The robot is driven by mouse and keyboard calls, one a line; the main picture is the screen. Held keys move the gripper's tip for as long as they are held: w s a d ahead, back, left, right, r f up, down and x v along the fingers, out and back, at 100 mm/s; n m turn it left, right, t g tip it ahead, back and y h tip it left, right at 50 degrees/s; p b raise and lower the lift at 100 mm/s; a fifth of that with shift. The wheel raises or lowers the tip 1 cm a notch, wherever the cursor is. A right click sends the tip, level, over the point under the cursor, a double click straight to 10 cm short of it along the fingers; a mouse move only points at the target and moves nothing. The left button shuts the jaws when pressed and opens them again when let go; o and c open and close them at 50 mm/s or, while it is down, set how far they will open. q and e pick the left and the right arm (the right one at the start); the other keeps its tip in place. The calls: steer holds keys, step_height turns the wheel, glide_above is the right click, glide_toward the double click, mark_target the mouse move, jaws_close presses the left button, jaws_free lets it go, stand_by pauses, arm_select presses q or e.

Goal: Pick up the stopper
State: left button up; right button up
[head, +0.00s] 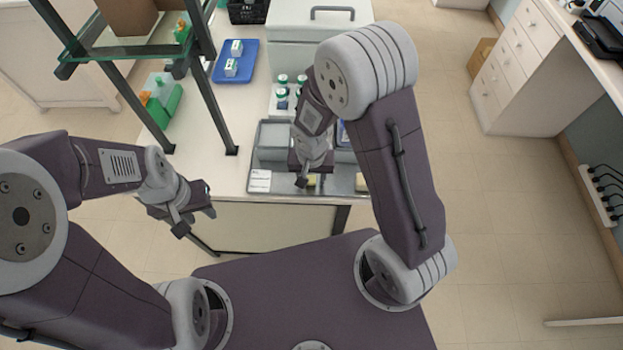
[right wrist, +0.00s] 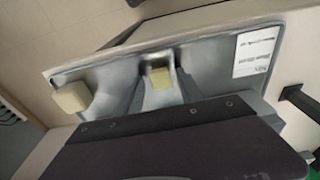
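Two small pale-yellow blocks lie on a grey metal tray (right wrist: 215,62); I cannot tell for sure which is the stopper. In the right wrist view one yellow block (right wrist: 160,77) is near the middle, between grey sloping shapes, and the other yellow block (right wrist: 72,97) is at the left. In the head view, my right gripper (head: 305,181) points down over the tray's front edge, close beside a yellow patch (head: 312,181). Its fingers are mostly hidden, so its opening and contact are unclear. My left gripper (head: 195,222) is empty, fingers apart, off the table's front left.
A white label (head: 260,181) lies at the tray's left end. Behind the tray stand green-capped bottles (head: 282,91) and a grey box (head: 290,35). A blue tray (head: 236,62) and a glass shelf frame (head: 205,90) are at the left. Open floor lies right.

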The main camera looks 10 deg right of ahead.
steer(key=shift+a, duration=0.15)
jaws_close()
